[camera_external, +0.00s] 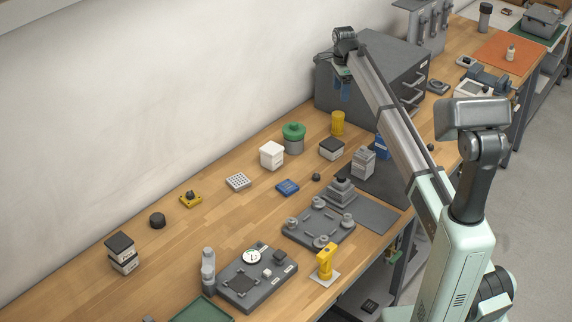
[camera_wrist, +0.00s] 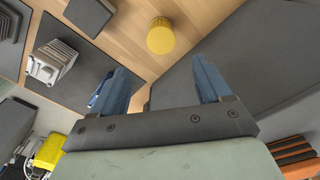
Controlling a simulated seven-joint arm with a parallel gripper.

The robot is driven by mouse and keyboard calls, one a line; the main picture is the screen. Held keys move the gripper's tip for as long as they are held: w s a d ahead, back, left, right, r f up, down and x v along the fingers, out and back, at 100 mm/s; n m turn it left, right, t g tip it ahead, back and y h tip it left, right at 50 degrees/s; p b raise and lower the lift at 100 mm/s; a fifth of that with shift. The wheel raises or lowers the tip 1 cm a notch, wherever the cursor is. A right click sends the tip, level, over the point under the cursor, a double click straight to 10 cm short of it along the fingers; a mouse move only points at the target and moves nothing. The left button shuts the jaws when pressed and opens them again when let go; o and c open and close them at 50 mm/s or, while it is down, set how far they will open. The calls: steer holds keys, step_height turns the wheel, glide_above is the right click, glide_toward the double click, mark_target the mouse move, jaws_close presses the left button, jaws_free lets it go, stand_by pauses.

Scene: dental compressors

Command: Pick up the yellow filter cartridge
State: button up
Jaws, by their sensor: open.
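The yellow filter cartridge (camera_external: 337,122) is a short upright cylinder on the wooden bench, left of the grey drawer cabinet's front corner. It also shows in the wrist view (camera_wrist: 160,38), at the top centre, beyond the fingertips and between their lines. My gripper (camera_external: 343,91) is raised high over the bench near the cabinet, with blue fingers pointing down. In the wrist view my gripper (camera_wrist: 160,78) has its two blue fingers wide apart with nothing between them. It is clear of the cartridge.
The grey drawer cabinet (camera_external: 365,75) stands close behind and right of the cartridge. A green-lidded canister (camera_external: 293,138), a white box (camera_external: 271,155) and a dark-topped box (camera_external: 331,149) stand nearby.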

mark_target(338, 114)
steer(key=f, duration=1.3)
steer(key=shift+w+a+f, duration=0.1)
steer(key=shift+a+f, duration=0.1)
steer(key=shift+f, duration=0.2)
steer(key=c, duration=1.1)
